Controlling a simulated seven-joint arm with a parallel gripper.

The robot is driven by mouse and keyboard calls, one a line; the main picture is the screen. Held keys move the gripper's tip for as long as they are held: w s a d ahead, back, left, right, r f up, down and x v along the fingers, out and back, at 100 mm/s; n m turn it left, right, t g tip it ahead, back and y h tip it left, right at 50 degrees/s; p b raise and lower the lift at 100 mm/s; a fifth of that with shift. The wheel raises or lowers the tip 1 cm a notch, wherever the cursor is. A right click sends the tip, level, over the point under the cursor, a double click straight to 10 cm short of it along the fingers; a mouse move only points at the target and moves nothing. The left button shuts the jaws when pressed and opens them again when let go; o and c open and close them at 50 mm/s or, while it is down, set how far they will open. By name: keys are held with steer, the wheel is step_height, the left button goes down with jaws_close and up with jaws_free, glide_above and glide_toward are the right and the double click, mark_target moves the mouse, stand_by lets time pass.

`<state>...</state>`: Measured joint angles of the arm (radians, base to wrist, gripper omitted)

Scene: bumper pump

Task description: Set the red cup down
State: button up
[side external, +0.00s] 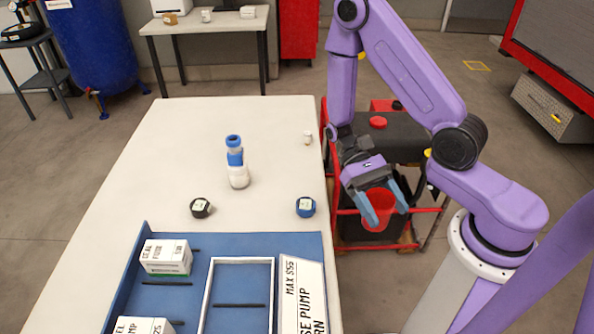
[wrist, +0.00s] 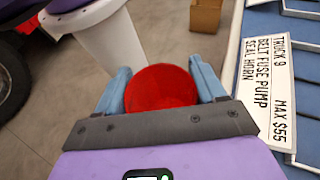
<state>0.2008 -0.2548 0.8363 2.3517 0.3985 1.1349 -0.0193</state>
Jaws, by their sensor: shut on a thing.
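The red cup (side external: 378,209) is held between the blue fingers of my gripper (side external: 385,207), off the right edge of the white table (side external: 270,135), with the floor and a dark cart behind it. In the wrist view the cup (wrist: 160,88) shows its round red inside, with one blue finger on each side of it, so my gripper (wrist: 161,88) is shut on it. The cup looks close to upright. Its underside is hidden in the wrist view.
A blue tray (side external: 230,243) with boxes and a white label board (side external: 303,290) lies at the table's front. A white bottle with a blue top (side external: 238,170), a black round item (side external: 201,207), a blue one (side external: 305,207) and a small white item (side external: 308,138) stand on the table. Its far part is clear.

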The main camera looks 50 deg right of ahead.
steer(key=w+a+m+t+y, duration=0.2)
steer(key=w+m+t+y, duration=0.7)
steer(key=w+m+t, duration=0.3)
steer(key=w+d+f+m+t+h, duration=0.1)
steer(key=w+d+m+t+h, duration=0.3)
steer(key=w+d+m+t, duration=0.75)
steer(key=shift+g, duration=0.55)
steer(key=w+f, duration=0.3)
steer(key=w, duration=0.2)
steer(key=w+d+f, duration=0.1)
steer(key=w+f, duration=0.2)
steer(key=w, duration=0.1)
steer(key=w+d+f, duration=0.1)
steer(key=w+f, duration=0.3)
steer(key=w, duration=0.1)
steer(key=shift+w, duration=0.35)
steer(key=shift+f, duration=1.55)
steer(key=shift+f, duration=0.1)
